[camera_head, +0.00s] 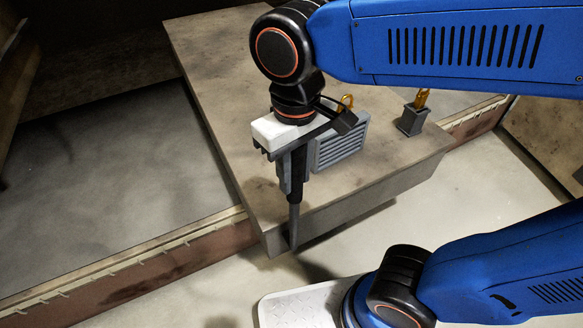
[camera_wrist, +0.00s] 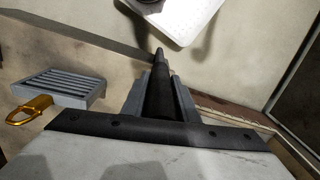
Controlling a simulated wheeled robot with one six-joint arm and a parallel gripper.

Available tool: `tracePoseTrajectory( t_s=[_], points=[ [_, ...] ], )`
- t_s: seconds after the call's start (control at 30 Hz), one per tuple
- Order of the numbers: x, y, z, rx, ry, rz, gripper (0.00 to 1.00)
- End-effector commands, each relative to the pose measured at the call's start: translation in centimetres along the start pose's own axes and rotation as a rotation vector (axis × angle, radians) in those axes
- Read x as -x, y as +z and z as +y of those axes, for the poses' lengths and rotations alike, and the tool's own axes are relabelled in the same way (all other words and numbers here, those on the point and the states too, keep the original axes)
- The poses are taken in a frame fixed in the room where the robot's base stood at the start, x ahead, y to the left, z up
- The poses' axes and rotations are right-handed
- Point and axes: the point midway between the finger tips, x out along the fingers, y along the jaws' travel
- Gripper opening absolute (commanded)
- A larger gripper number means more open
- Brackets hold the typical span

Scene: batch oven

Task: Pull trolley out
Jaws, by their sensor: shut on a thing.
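The trolley (camera_head: 215,75) is a wide, flat, beige-grey slab lying across the oven's sill, with its front end sticking out over the pale floor. My gripper (camera_head: 292,178) is above the trolley's near front corner. It is shut on the black handle of a rod-like tool (camera_head: 294,220), which points downward. The tool's grey tip is at the trolley's front face, near a dark slot; I cannot tell whether it is hooked in. In the wrist view, my gripper (camera_wrist: 160,100) holds the black handle (camera_wrist: 160,88) between two grey fingers.
On the trolley stand a grey ribbed block (camera_head: 341,146) with a gold loop and a small grey block (camera_head: 412,121) with a gold clip. The reddish sill (camera_head: 150,271) runs under the trolley. My white-topped base is close in front. Pale floor (camera_head: 480,180) is clear at right.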

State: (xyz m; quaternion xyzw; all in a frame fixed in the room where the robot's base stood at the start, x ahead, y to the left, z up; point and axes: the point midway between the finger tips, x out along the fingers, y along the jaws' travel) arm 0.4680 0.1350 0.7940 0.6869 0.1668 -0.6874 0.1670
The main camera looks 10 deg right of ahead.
Motion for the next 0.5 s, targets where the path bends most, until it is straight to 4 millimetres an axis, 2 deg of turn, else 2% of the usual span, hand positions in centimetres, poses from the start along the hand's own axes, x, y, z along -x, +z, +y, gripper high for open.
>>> tracePoseTrajectory(
  t_s=[0.27,0.3,0.37,0.5],
  points=[
    [0.02,0.04,0.01,0.000,0.000,0.000,0.00],
    [0.02,0.03,0.01,0.000,0.000,0.000,0.29],
    [0.02,0.03,0.01,0.000,0.000,0.000,0.43],
    [0.02,0.01,0.01,0.000,0.000,0.000,0.45]
  ],
)
